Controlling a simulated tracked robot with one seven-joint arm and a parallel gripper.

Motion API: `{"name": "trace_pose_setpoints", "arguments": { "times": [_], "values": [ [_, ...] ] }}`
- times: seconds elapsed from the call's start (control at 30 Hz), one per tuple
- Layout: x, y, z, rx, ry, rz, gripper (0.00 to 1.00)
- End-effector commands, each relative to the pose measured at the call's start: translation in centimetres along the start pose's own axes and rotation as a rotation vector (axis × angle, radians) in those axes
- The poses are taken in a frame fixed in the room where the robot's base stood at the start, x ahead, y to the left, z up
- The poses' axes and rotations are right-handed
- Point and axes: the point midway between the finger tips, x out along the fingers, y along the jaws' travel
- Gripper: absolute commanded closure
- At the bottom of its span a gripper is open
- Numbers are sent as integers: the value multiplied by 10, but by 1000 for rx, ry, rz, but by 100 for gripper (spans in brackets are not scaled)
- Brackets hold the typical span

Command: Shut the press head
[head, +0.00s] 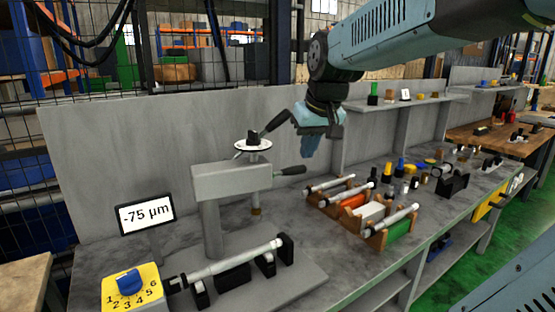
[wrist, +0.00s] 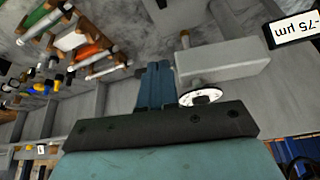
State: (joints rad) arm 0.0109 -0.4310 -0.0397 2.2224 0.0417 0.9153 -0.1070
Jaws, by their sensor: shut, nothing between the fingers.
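The press head (head: 222,182) is a grey block on a grey column, standing on a bench base. A white dial disc with a black knob (head: 253,144) is on top of its right end, and a short brass-tipped plunger (head: 256,210) hangs below. A lever with a dark grip (head: 290,170) sticks out to the right. My gripper (head: 312,152) is shut and empty, pointing down above and behind the grip; contact is not visible.
A long metal shaft (head: 232,260) lies on black supports in front of the column. A "-75 µm" display (head: 146,214) and a yellow box with a blue knob (head: 130,284) stand left. Wooden racks with rollers (head: 362,205) lie right. A grey panel (head: 130,150) rises behind.

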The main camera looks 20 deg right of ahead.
Motion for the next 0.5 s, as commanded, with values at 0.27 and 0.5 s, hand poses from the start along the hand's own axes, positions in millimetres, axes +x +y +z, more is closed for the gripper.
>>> {"name": "trace_pose_setpoints", "arguments": {
  "times": [0.27, 0.5],
  "values": [
    [30, 19, -84, -18, -36, -8, 100],
    [67, 37, -148, -36, -61, -11, 100]
  ]
}}
